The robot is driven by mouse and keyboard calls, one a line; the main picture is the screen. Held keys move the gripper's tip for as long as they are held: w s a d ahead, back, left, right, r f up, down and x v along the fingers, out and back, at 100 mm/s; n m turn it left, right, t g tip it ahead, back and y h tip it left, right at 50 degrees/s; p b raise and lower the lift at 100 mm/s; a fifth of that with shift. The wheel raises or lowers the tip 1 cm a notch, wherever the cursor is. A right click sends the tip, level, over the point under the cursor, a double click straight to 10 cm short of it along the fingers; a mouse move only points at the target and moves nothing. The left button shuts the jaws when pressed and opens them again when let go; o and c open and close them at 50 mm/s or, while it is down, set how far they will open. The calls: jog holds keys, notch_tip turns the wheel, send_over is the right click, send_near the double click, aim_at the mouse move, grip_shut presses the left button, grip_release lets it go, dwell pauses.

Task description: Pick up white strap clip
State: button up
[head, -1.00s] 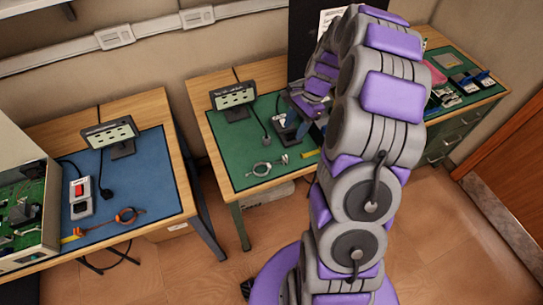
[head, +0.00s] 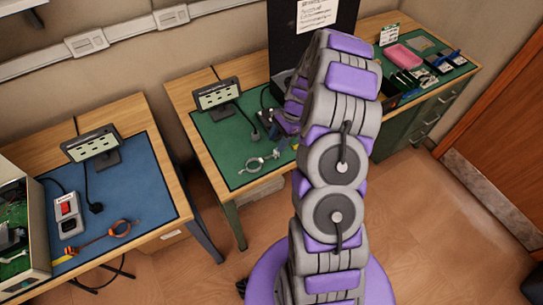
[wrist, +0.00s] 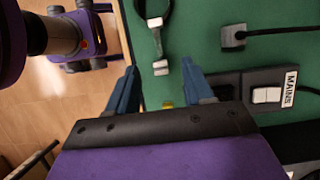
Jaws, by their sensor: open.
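A white strap (head: 254,164) lies in a loop on the green mat (head: 225,150) of the middle bench, with its clip end towards the right. In the wrist view, part of the dark-looking loop (wrist: 152,22) shows at the top edge. A small white clip piece (wrist: 160,67) lies below it on the mat. My gripper (wrist: 160,66) is open, with its two blue fingers apart and the clip piece between their tips in the picture. Nothing is held. The height of the fingers over the mat is hard to tell. In the head view my arm largely hides the gripper.
A switch box marked MAINS (wrist: 265,92) and a black plug (wrist: 232,37) lie to the right. A yellow item (wrist: 167,104) lies near the fingers.

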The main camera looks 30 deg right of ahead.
aim_at(270, 159)
jog(key=d+f, duration=0.2)
jog(key=f, duration=0.1)
jog(key=shift+s+d+f+b, duration=0.1)
jog(key=shift+d+f+b, duration=0.15)
jog(key=shift+b, duration=0.1)
jog(key=a+f, duration=0.1)
jog(key=a, duration=0.1)
jog(key=a+f+b, duration=0.1)
jog(key=a+f, duration=0.1)
jog(key=shift+a, duration=0.25)
jog(key=shift+d+f, duration=0.1)
jog(key=shift+d, duration=0.55)
jog(key=shift+c, duration=0.6)
jog(key=shift+d, duration=0.6)
jog(key=c, duration=0.3)
jog(key=shift+a, duration=0.25)
jog(key=c, duration=0.3)
jog(key=shift+a, duration=0.55)
jog(key=shift+c, duration=0.5)
